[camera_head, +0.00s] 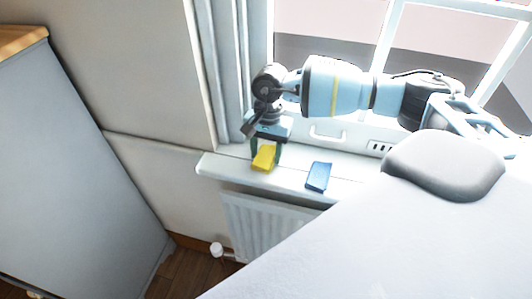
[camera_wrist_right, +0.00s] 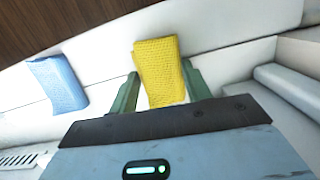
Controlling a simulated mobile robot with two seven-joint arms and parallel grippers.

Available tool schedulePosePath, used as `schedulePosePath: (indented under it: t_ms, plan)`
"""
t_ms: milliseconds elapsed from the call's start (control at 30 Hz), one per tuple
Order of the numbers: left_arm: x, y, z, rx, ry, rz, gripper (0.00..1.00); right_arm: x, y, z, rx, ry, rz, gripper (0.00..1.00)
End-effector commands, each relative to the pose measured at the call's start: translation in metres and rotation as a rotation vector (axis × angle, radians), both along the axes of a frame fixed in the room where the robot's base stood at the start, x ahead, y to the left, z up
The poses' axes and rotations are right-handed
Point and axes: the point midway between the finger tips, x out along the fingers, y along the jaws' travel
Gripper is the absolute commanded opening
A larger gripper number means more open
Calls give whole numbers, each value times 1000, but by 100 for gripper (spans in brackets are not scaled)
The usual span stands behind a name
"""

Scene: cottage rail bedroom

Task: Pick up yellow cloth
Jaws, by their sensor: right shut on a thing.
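The yellow cloth (camera_head: 264,158) is a small folded piece at the left end of the white windowsill. My right gripper (camera_head: 265,155) reaches down over it and is shut on it, with one finger on each side. In the right wrist view, the yellow cloth (camera_wrist_right: 160,72) stands out between the two green fingers of the right gripper (camera_wrist_right: 158,92). Whether the cloth still touches the sill is hard to tell. My left gripper is not in view.
A folded blue cloth (camera_head: 318,176) lies on the windowsill (camera_head: 290,180) to the right of the yellow one. The window frame rises close behind. A radiator (camera_head: 262,226) is below the sill. A grey rounded thing (camera_head: 445,163) and a large white surface (camera_head: 400,240) fill the right.

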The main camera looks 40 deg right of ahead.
Motion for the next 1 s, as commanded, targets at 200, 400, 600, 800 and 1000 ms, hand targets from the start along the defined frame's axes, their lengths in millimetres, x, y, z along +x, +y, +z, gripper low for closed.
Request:
schedulePosePath:
  t_ms: [200,400,600,800,1000]
  plan:
    - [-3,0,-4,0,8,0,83,1,0,16,0,-2,0,26]
    - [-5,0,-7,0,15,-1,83,-13,-6,34,-2,3,-1,26]
    - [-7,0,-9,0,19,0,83,-59,-24,38,-3,2,-1,26]
    - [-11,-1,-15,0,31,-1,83,-103,-39,42,-3,3,0,26]
    - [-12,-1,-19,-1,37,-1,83,-131,-50,45,-2,3,-2,26]
